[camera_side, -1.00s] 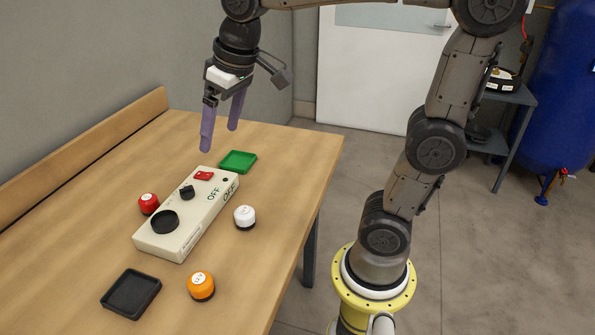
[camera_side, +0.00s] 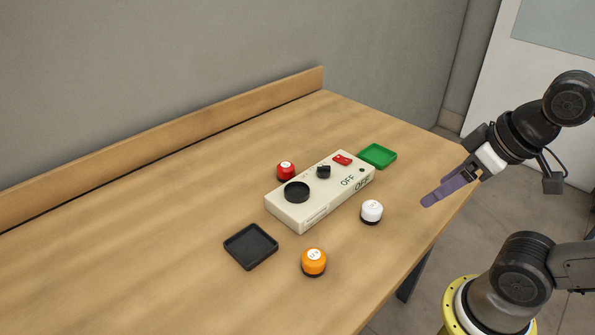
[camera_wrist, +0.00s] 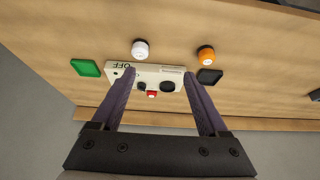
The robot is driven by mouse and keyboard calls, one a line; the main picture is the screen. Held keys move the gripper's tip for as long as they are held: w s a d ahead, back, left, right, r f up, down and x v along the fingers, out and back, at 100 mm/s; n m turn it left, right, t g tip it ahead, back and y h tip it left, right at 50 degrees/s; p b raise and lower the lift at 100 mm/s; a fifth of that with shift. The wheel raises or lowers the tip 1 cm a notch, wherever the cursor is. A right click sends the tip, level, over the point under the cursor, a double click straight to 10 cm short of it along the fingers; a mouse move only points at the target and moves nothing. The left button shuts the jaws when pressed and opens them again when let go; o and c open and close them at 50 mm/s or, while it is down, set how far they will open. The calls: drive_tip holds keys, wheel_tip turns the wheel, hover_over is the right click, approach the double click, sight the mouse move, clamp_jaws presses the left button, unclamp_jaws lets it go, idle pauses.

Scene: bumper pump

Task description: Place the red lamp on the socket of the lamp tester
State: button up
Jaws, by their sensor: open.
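The red lamp (camera_side: 286,171) stands upright on the table, beside the wall side of the cream lamp tester (camera_side: 290,214). The tester's round black socket (camera_side: 297,192) is empty. The tester also carries a black knob (camera_side: 323,172), a red switch (camera_side: 342,159) and OFF lettering. My gripper (camera_side: 436,197) is open and empty, above the table's right edge and well apart from the lamp. In the wrist view, the red lamp (camera_wrist: 152,94) shows between the open fingers, beyond the tester. The left finger covers part of the tester there.
A white lamp (camera_side: 371,211) stands on the tester's near right side. An orange lamp (camera_side: 313,262) stands in front, beside a black tray (camera_side: 251,246). A green tray (camera_side: 378,155) lies past the tester's far end. A wooden ledge (camera_side: 180,127) runs along the wall. The table's left part is clear.

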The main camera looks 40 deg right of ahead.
drive_tip(key=w+r+m, duration=0.9)
drive_tip(key=r+m, duration=0.3)
drive_tip(key=m+g, duration=0.6)
drive_tip(key=m, duration=0.3)
hover_over(286, 164)
wheel_tip(286, 164, down, 23)
drive_tip(key=shift+a+f, duration=0.15)
drive_tip(key=shift+f, duration=3.25)
drive_tip(key=shift+c, duration=0.2)
